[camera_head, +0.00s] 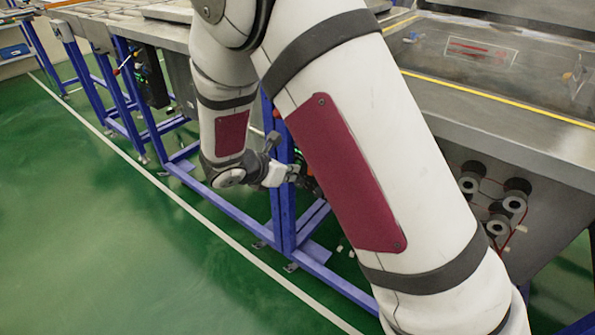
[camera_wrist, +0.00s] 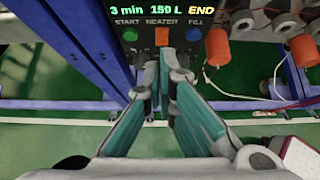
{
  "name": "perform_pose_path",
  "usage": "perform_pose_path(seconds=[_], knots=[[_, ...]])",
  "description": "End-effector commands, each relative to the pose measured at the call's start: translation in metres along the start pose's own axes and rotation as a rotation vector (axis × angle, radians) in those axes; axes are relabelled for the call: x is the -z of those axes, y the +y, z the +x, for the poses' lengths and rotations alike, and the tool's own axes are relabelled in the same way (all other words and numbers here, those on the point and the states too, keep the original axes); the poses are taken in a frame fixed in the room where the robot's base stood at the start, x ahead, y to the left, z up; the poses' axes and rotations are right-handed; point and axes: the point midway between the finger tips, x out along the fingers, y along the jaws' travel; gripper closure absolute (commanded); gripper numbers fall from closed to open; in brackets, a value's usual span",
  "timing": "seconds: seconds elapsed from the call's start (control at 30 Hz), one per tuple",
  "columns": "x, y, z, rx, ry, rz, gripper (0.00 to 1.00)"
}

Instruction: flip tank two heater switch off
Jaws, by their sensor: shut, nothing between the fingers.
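In the wrist view a dark control panel (camera_wrist: 148,20) shows the readout "3 min 150 L END". Below the readout are a green START button (camera_wrist: 130,35), an orange HEATER switch (camera_wrist: 162,36) and a blue FILL button (camera_wrist: 193,34). No tank number shows on the panel. My gripper (camera_wrist: 167,57) is shut and empty, with its fingertips just below the HEATER switch in the picture; I cannot tell whether they touch it. In the head view my gripper (camera_head: 290,176) is small beside a blue post, and my arm hides the panel.
Blue frame legs (camera_head: 283,195) stand beside my gripper. Orange cylinders (camera_wrist: 218,47) and a loose pale cable (camera_wrist: 277,75) are right of the panel. A steel tank top (camera_head: 480,110) lies at right in the head view. The green floor (camera_head: 110,250) at left is clear.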

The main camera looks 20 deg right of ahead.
Motion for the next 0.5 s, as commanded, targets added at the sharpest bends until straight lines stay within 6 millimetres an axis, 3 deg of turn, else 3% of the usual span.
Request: perform_pose_path(seconds=[0.03, 0.2, 0.5], knots=[[-0.004, 0.0, -0.014, -0.004, 0.001, -0.002, 1.0], [-0.011, 0.0, -0.045, -0.003, 0.001, -0.002, 1.0], [-0.016, 0.0, -0.07, 0.0, 0.001, -0.003, 1.0]])
